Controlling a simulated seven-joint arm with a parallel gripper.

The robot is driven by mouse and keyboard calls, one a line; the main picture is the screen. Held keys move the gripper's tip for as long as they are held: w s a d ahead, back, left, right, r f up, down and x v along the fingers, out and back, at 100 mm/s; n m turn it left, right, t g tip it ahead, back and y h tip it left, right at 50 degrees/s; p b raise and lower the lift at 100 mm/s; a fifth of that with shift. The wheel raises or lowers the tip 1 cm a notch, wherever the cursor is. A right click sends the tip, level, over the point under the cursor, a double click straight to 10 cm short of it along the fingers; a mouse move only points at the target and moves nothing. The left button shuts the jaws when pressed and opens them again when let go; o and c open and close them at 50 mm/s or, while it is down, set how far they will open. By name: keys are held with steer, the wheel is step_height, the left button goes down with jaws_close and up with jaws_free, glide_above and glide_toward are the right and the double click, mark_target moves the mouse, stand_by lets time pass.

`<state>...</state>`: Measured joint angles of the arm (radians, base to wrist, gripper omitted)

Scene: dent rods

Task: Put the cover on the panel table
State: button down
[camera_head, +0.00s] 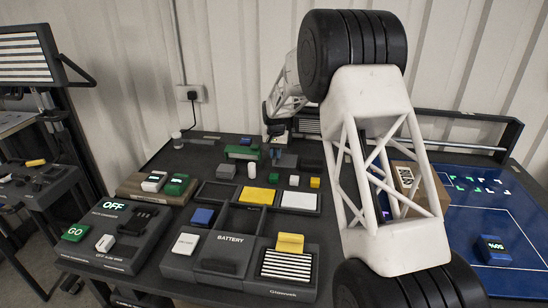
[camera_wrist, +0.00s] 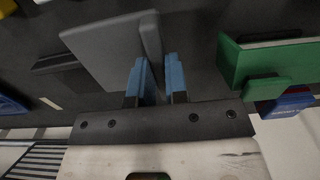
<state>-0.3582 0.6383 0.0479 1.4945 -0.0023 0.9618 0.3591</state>
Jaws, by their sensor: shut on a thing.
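A grey flat cover with an upright fin (camera_wrist: 105,48) fills the upper middle of the wrist view. My gripper (camera_wrist: 157,84) has its two blue fingers on either side of the fin, shut on it. In the head view my gripper (camera_head: 277,138) is small, at the back middle of the dark panel table (camera_head: 200,155). A grey piece that looks like the cover (camera_head: 286,160) shows just below it. I cannot tell whether the cover touches the table.
A green holder (camera_head: 241,152) stands left of my gripper and shows at the right of the wrist view (camera_wrist: 265,65). The battery box (camera_head: 222,262) and yellow-and-striped box (camera_head: 286,266) fill the front. A blue mat (camera_head: 480,215) lies at right. My arm hides the table's right middle.

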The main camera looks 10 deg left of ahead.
steer(key=shift+w+a+f, duration=0.1)
steer(key=shift+w+a, duration=0.25)
steer(key=shift+w, duration=0.55)
steer(key=shift+w+a, duration=0.3)
steer(key=shift+w, duration=0.55)
steer(key=shift+f, duration=0.1)
steer(key=shift+f, duration=1.7)
steer(key=shift+f, duration=0.1)
steer(key=c, duration=1.1)
jaws_free()
steer(key=shift+r, duration=6.1)
